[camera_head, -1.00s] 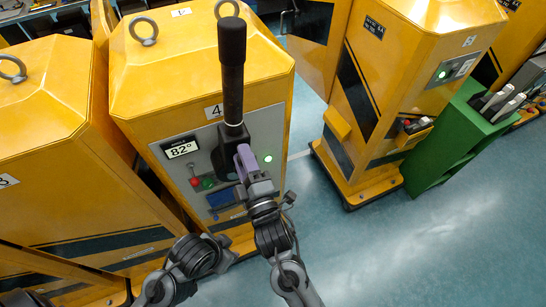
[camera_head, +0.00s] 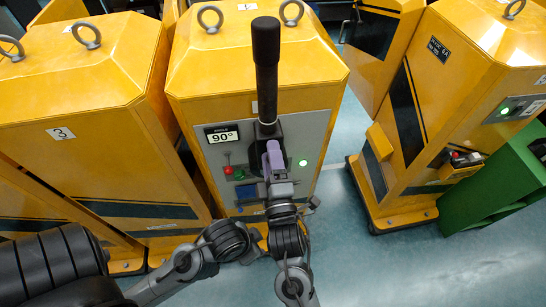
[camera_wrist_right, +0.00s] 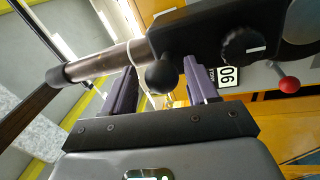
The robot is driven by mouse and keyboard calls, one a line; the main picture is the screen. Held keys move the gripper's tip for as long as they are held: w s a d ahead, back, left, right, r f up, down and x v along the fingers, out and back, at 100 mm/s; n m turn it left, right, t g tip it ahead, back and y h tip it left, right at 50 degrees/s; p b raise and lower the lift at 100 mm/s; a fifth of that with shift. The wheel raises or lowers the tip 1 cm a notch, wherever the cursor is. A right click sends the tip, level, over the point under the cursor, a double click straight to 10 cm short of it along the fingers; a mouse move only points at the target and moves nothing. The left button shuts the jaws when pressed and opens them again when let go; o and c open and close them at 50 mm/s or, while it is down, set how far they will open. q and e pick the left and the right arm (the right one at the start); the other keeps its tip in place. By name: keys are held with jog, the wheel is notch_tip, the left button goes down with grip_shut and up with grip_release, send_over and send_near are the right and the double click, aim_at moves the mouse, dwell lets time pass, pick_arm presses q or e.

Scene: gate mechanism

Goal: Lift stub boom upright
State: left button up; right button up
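The stub boom (camera_head: 266,75), a dark bar with a black grip at its top end, stands upright on the front of the yellow cabinet numbered 4. The angle display (camera_head: 222,136) beside it reads 90°. My right gripper (camera_head: 273,158), with purple fingers, is at the boom's lower part. In the right wrist view the boom (camera_wrist_right: 100,62) crosses beyond the fingers. The fingers of the right gripper (camera_wrist_right: 165,90) stand apart there, with a black ball knob (camera_wrist_right: 162,76) showing between them; contact is unclear.
A red knob (camera_head: 227,170), a green button and a lit green lamp (camera_head: 303,162) are on the cabinet's grey panel. Yellow cabinets stand close on the left and right. A green stand (camera_head: 500,175) is at the far right. Blue floor lies open at front right.

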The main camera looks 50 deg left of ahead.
jog(key=shift+d+f, duration=0.15)
jog(key=shift+f, duration=0.05)
jog(key=shift+s+d, duration=0.1)
jog(key=shift+d, duration=0.1)
jog(key=b+v, duration=0.2)
jog(key=v, duration=0.8)
jog(key=shift+b, duration=0.35)
jog(key=shift+s+r, duration=0.1)
jog(key=shift+r, duration=0.05)
